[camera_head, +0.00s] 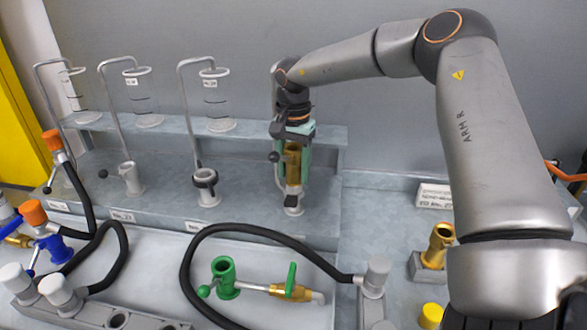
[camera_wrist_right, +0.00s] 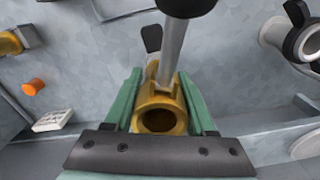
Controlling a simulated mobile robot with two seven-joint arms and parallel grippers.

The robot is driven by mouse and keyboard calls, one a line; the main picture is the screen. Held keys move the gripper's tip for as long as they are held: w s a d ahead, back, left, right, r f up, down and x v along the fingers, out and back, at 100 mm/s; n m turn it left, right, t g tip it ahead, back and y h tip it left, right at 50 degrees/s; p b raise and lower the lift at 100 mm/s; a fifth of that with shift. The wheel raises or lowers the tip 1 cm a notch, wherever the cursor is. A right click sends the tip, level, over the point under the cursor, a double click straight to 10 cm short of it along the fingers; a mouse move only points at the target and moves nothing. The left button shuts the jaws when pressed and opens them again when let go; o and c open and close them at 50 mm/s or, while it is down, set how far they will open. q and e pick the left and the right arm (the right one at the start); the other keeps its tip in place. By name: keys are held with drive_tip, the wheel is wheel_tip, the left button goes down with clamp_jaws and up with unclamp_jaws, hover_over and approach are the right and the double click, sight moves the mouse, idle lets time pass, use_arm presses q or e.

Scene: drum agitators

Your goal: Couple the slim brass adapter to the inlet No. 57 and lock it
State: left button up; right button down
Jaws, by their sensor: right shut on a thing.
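My right gripper (camera_head: 293,172) is shut on a slim brass adapter (camera_head: 292,158), held upright between its green fingers. In the right wrist view the adapter (camera_wrist_right: 160,112) shows its open round mouth, with a grey rod and black knob (camera_wrist_right: 187,6) across it. Below the adapter in the head view is the rightmost inlet post (camera_head: 293,208) on the grey shelf. A black part shows between adapter and post; I cannot tell whether the adapter is seated. The number plate of this inlet is not visible. My left gripper is out of view.
Two free inlet posts (camera_head: 131,180) (camera_head: 205,188) stand to the left, below clear cylinders (camera_head: 142,98). Another brass adapter (camera_head: 438,243) sits in a holder at the right. A green fitting (camera_head: 223,278) and a black hose (camera_head: 188,262) lie in front.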

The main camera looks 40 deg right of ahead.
drive_tip(key=shift+s+f, duration=0.1)
drive_tip(key=shift+f, duration=0.1)
drive_tip(key=shift+c, duration=0.7)
unclamp_jaws()
wheel_tip(320, 180, up, 12)
drive_tip(key=p, duration=0.8)
drive_tip(key=shift+f, duration=0.15)
drive_tip(key=shift+r, duration=2.75)
